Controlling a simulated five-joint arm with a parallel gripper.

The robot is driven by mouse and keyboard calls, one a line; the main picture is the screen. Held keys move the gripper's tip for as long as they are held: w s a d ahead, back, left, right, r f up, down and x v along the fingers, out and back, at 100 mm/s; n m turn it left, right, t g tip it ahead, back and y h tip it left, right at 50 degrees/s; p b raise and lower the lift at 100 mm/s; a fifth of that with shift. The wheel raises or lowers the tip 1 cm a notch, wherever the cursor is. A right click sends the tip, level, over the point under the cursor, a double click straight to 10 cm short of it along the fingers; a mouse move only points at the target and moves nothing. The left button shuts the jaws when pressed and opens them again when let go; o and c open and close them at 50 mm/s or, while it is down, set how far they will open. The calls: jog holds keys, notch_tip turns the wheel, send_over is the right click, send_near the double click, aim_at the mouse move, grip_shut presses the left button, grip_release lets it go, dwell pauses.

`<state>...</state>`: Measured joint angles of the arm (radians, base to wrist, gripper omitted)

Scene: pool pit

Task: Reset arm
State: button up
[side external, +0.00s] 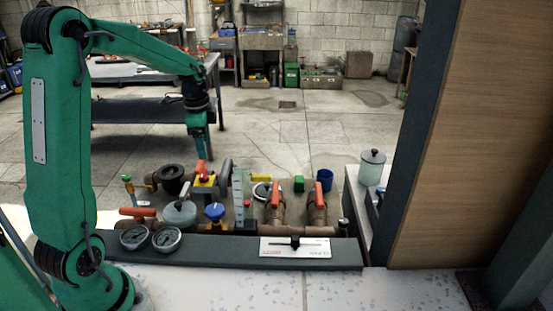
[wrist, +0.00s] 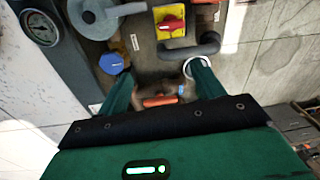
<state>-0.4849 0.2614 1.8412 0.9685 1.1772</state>
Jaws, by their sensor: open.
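My gripper (side external: 204,148) hangs from my green arm, pointing down over the back of the valve board. In the wrist view my gripper (wrist: 163,72) shows two green fingers spread apart, with nothing held. An orange handle (wrist: 160,101) shows in the gap between them, partly hidden by my gripper body; its depth relative to the fingertips is unclear. A yellow plate with a red knob (wrist: 172,22) lies beyond the fingers; this yellow block (side external: 205,181) is below my gripper in the side view. A blue knob (side external: 214,211) stands nearer the front.
Two round gauges (side external: 150,237) sit at the board's front left. Two orange-handled valves (side external: 297,205) and a blue cup (side external: 325,180) stand to the right. A slider panel (side external: 296,246) is on the front ledge. A wooden panel (side external: 465,135) rises at right. Open floor lies behind.

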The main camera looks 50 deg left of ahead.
jog(key=s+d+r+n+t, duration=0.1)
jog(key=s+d+r+n, duration=0.1)
jog(key=s+d+r, duration=0.3)
jog(key=s+d+r+n+t, duration=0.1)
jog(key=d+r+n, duration=0.15)
jog(key=d, duration=0.35)
jog(key=s+d+r+n+t, duration=0.1)
jog(key=s+d+n+t, duration=0.1)
jog(key=s+d, duration=0.7)
jog(key=shift+s+d+n+t, duration=0.2)
jog(key=shift+s+n+t, duration=0.2)
jog(key=shift+s+n, duration=0.3)
